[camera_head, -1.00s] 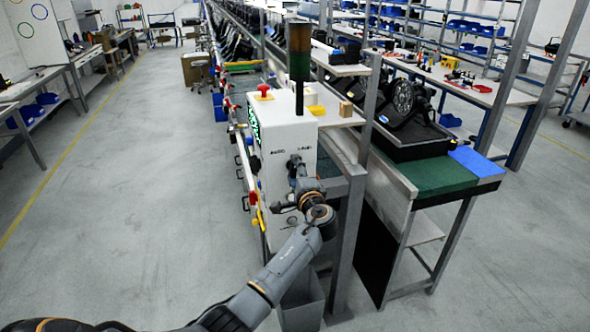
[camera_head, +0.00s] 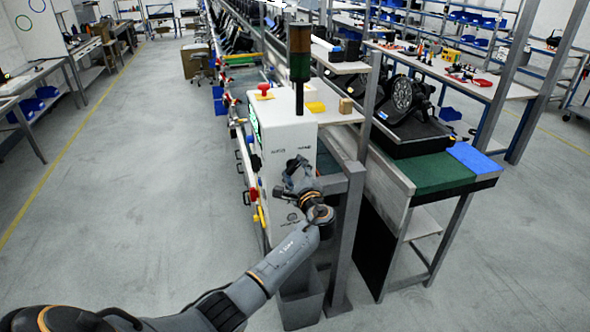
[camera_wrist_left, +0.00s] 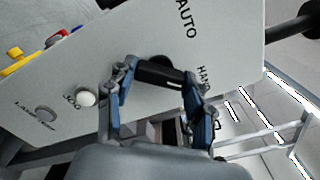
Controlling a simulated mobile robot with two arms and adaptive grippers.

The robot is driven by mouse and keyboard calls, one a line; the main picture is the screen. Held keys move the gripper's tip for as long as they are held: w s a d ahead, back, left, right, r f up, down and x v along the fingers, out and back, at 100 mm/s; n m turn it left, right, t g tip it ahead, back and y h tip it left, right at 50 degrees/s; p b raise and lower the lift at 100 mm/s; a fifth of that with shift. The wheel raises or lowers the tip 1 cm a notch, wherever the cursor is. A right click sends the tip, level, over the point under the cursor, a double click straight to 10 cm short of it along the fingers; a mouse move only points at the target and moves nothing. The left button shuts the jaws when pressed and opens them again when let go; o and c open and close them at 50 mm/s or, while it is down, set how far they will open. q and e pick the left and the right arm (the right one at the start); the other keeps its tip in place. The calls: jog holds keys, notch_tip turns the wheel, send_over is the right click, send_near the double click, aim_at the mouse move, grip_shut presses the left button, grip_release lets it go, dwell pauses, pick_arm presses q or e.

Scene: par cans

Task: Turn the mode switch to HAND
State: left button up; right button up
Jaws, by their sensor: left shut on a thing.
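The black mode switch (camera_wrist_left: 158,72) is on the pale control panel (camera_wrist_left: 110,50), between the words AUTO (camera_wrist_left: 187,18) and HAND (camera_wrist_left: 203,77) in the left wrist view. My left gripper (camera_wrist_left: 160,80) is shut on it, with one blue finger at each end of the handle. The fingers partly cover the switch, so I cannot tell exactly which position it points to. In the head view my left gripper (camera_head: 293,168) is at the front of the white cabinet (camera_head: 285,135), and it hides the switch. My right gripper is not in view.
A white JOG button (camera_wrist_left: 85,98) and a grey lamp test button (camera_wrist_left: 45,114) are near the left finger. The left aisle is clear.

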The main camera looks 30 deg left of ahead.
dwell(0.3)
pick_arm(q)
jog(key=o, duration=1.2)
jog(key=shift+c, duration=0.2)
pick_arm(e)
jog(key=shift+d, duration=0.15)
pick_arm(q)
jog(key=v, duration=1.2)
